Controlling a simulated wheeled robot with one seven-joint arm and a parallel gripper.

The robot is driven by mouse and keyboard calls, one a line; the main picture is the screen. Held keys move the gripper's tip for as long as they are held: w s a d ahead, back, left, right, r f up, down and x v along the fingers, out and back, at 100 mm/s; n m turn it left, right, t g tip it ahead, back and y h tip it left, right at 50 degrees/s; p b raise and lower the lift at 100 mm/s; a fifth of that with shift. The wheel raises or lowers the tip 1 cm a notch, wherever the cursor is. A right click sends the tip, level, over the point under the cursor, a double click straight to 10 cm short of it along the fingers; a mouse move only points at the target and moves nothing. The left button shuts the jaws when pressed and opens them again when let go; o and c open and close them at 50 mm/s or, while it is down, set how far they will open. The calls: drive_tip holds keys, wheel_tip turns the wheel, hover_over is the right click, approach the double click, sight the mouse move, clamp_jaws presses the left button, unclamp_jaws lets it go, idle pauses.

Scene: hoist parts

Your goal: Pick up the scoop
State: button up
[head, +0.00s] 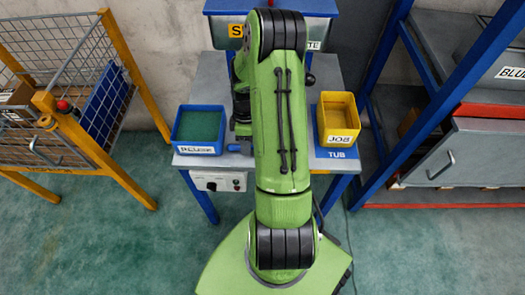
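I cannot clearly make out a scoop. A small blue rounded piece (234,147) shows at the left edge of my arm, near the front of the grey table; it may be part of the scoop, but I cannot tell. Dark parts at the end of my arm, likely my gripper (241,128), show just above this piece, over the table. My green arm covers most of that area, so the fingertips and anything between them are hidden.
A blue bin (199,150) with a green inside stands left on the grey table (211,85). A yellow bin (338,119) marked JOB stands right. A wire cage cart (70,75) is at left. A blue-framed rack (382,88) with a grey drawer (462,155) is at right.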

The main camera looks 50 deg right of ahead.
clamp_jaws()
wheel_tip(320, 180, up, 10)
drive_tip(key=p, duration=0.3)
drive_tip(key=shift+p, duration=0.3)
drive_tip(key=shift+c, duration=1.9)
unclamp_jaws()
clamp_jaws()
